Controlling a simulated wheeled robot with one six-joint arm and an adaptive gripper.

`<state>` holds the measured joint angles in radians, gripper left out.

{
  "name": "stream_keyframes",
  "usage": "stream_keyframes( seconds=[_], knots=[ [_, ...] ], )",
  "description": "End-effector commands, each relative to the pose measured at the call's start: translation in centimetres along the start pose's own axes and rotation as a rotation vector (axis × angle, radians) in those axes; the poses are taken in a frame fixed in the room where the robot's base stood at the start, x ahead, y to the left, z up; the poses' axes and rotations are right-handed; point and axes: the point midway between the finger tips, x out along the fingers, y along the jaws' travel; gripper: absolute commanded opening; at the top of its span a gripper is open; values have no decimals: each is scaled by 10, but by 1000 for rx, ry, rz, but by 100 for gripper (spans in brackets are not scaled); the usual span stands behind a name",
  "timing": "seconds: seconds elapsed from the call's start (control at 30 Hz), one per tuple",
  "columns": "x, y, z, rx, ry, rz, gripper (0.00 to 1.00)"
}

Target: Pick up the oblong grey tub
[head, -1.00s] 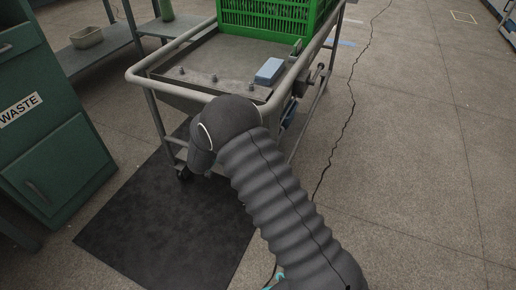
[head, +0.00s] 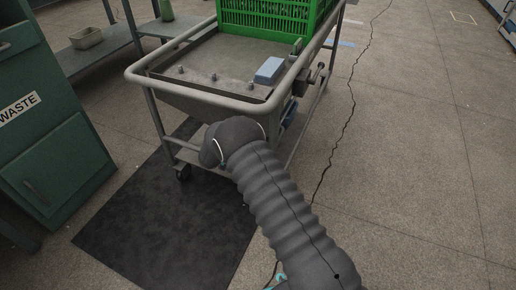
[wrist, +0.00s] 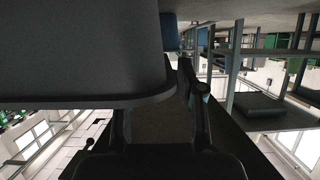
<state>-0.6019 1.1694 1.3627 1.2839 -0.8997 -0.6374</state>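The oblong grey tub (head: 87,38) stands upright on the grey shelf at the upper left of the head view. It looks open-topped and empty, and it is well apart from my arm. My gripper (wrist: 158,105) shows in the wrist view with its fingers spread and nothing seen between them. A large grey surface covers the left finger's tip there, probably the cart's side. In the head view my arm's dark sleeve hides the gripper, in front of the cart. I cannot make out the tub for sure in the wrist view.
A grey wheeled cart (head: 142,80) stands close by my arm, carrying a green crate (head: 262,18) and a blue block (head: 269,70). A green waste cabinet (head: 60,155) is at the left. Floor at the right is clear.

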Motion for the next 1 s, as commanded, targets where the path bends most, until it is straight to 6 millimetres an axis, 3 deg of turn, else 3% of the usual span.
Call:
stream_keyframes(
  seconds=[0.3,0.63,0.8,1.0],
  knots=[
    [42,0,-5,2,0,2,38],
    [48,-1,-7,1,0,1,38],
    [48,-1,-7,1,0,1,0],
    [48,-1,-6,2,0,1,0]
  ],
)
